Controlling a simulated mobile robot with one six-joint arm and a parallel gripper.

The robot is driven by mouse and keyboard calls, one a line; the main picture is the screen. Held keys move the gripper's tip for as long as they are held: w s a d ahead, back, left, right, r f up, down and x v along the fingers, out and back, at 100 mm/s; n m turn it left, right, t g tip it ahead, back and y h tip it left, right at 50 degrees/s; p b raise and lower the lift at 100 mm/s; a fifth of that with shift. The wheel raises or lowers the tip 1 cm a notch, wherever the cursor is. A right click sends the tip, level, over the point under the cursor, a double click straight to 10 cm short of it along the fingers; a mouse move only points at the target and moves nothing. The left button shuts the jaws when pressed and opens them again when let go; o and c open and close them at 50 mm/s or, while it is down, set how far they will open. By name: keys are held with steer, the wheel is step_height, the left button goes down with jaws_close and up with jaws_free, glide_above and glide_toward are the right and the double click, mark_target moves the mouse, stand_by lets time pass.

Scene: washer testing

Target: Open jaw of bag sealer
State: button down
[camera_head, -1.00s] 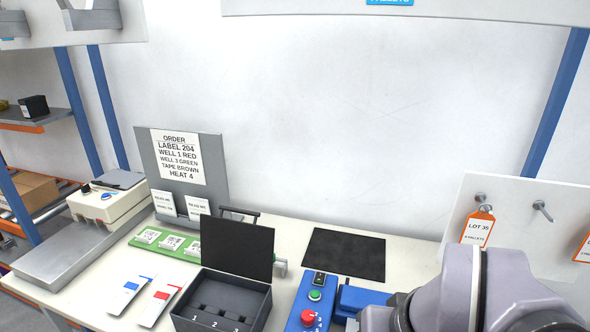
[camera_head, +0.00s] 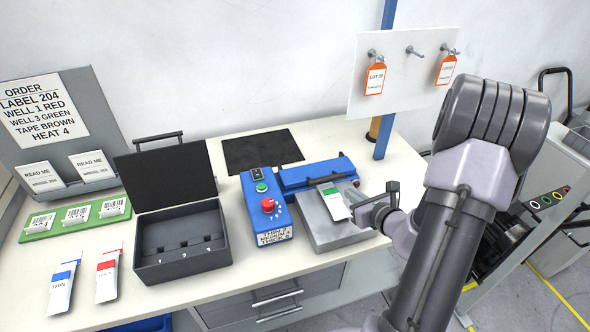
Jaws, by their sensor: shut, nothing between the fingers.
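The bag sealer has a blue control box (camera_head: 265,208) with a green button and a red knob, left of a blue jaw bar (camera_head: 317,172). A dark handle (camera_head: 331,179) runs along the front of the jaw bar. The jaw looks lowered; any gap under it is too small to tell. A white and green pouch (camera_head: 335,203) lies on the grey plate (camera_head: 330,236) in front of the jaw. My gripper (camera_head: 364,206) is shut and empty, just right of the pouch and apart from the jaw handle. Its fingertips are small and partly hard to make out.
An open black case (camera_head: 180,245) stands left of the sealer. Blue and red pouches (camera_head: 107,275) lie further left. A black mat (camera_head: 262,150) lies behind the sealer.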

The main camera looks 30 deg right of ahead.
steer(key=shift+s+d+f+m+h, duration=0.25)
steer(key=shift+d+f+m+h, duration=0.3)
steer(key=shift+d+f, duration=0.5)
steer(key=b+x, duration=0.2)
steer(key=x, duration=0.6)
steer(key=shift+d+f+b, duration=0.1)
steer(key=shift+b, duration=0.2)
steer(key=shift+w+d+f, duration=0.1)
steer(key=shift+w+f, duration=0.05)
steer(key=shift+w, duration=0.45)
